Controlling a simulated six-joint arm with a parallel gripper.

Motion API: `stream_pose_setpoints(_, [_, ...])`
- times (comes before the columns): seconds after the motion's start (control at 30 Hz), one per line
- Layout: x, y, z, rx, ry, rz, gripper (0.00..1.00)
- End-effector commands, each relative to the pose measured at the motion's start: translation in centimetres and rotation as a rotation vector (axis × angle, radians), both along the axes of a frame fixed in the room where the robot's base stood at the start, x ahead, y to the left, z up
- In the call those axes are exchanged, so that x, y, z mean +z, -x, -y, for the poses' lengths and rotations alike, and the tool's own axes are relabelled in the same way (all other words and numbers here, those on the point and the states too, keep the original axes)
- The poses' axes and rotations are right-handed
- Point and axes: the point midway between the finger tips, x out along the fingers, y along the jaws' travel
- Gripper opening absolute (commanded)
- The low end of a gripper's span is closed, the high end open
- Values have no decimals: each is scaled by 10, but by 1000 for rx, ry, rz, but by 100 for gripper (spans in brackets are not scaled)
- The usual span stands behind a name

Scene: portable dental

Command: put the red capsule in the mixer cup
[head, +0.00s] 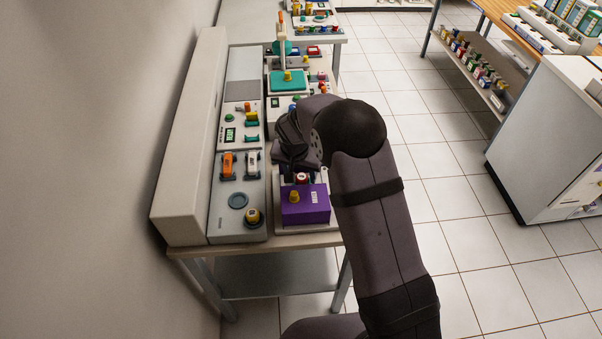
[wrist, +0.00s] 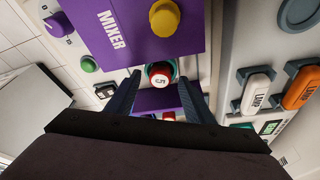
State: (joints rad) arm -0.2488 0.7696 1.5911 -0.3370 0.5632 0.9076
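The red capsule (wrist: 160,77), with a white lettered band, shows between my fingertips in the wrist view. A teal ring, which looks like the mixer cup (wrist: 176,69), partly shows around it; how deep the capsule sits is unclear. My gripper (wrist: 158,79) is open, one finger on each side of the capsule, with a visible gap on both sides. The purple mixer (wrist: 112,22) lies just beyond. In the head view the red capsule (head: 302,178) shows behind the purple mixer (head: 305,208); my arm hides the fingers there.
Orange (wrist: 299,88) and white (wrist: 257,92) lamp units stand to the right in the wrist view. A yellow knob (wrist: 164,17) and a green button (wrist: 89,63) are nearby. Another red piece (wrist: 168,116) shows nearer the gripper. Clear tiled floor lies right of the bench.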

Motion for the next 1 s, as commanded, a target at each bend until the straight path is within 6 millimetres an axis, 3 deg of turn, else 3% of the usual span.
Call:
stream_pose_setpoints(0.33, [7,2,-1,0,-1,1,48])
stream_pose_setpoints(0.8, [60,16,-7,1,-1,4,48])
stream_pose_setpoints(1.0, [69,20,-8,0,-1,0,48])
